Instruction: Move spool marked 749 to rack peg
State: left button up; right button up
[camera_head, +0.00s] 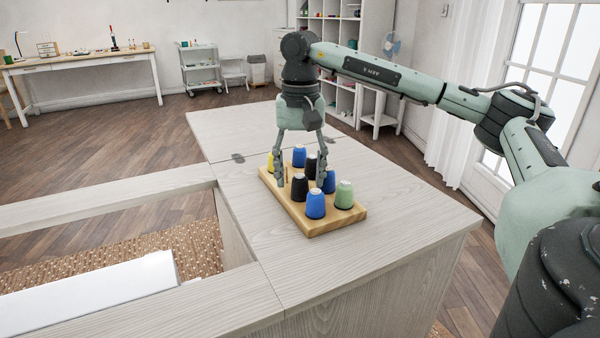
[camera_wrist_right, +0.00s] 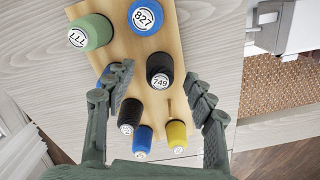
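The spool marked 749 is black with a white top label; it stands upright on the wooden rack (camera_head: 315,230) in the right wrist view (camera_wrist_right: 160,72). In the head view it appears to be the front black spool (camera_head: 299,190). My right gripper (camera_head: 301,181) points down over the rack, open. In the right wrist view its fingers (camera_wrist_right: 158,84) are on either side of spool 749, with gaps visible. A bare wooden peg (camera_wrist_right: 171,106) seems to stand beside it, near the yellow spool (camera_wrist_right: 176,134). My left gripper is out of view.
Close by on the rack are a green spool (camera_head: 344,194), a front blue spool (camera_head: 316,204), another black spool (camera_head: 311,165) and more blue ones; one is partly behind a finger. The cabinet top (camera_head: 390,235) around the rack is clear. An open recess lies left.

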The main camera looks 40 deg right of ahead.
notch_tip(320, 180, up, 12)
dwell(0.9)
dwell(0.7)
